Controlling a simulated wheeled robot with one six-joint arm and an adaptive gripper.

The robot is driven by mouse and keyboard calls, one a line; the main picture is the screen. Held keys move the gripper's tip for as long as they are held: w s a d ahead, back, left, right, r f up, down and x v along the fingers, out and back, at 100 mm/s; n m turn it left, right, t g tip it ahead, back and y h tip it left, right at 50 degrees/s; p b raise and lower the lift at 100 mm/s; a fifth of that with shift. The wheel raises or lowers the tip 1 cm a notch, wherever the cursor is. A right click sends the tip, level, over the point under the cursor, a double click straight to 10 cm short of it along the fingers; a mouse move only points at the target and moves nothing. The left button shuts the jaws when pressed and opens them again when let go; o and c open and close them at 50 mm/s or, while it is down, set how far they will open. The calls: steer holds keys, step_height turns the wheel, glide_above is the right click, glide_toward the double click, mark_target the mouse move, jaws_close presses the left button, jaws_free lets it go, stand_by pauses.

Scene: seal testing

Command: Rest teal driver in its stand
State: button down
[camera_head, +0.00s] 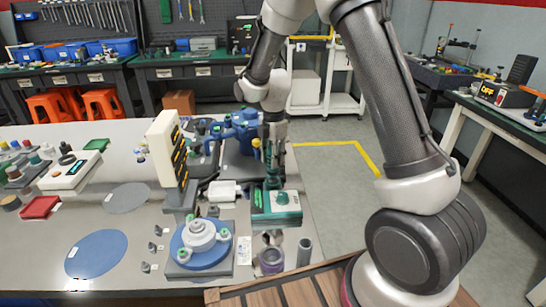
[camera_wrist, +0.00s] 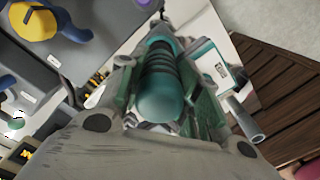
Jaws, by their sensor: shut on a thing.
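The teal driver (camera_wrist: 162,85) has a rounded, ribbed handle. In the wrist view it lies between the fingers of my gripper (camera_wrist: 165,95), which is shut on it. In the head view my gripper (camera_head: 272,165) points down over the right part of the bench, and a bit of teal shows at its fingers. The driver's lower end is hard to make out. An upright grey tube (camera_head: 304,252), possibly the stand, is at the bench's near right edge. It also shows in the wrist view (camera_wrist: 244,119), to the right of the driver and apart from it.
A teal-and-white box (camera_head: 284,200) sits just below my gripper. A purple-rimmed cup (camera_head: 271,262) stands left of the tube. A blue round fixture with a white flange (camera_head: 199,235) and an upright display panel (camera_head: 167,150) stand to the left. Blue equipment (camera_head: 238,130) is behind.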

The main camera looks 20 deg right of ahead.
steer(key=shift+f, duration=0.15)
stand_by(0.3)
steer(key=c, duration=0.9)
jaws_free()
step_height(320, 180, up, 9)
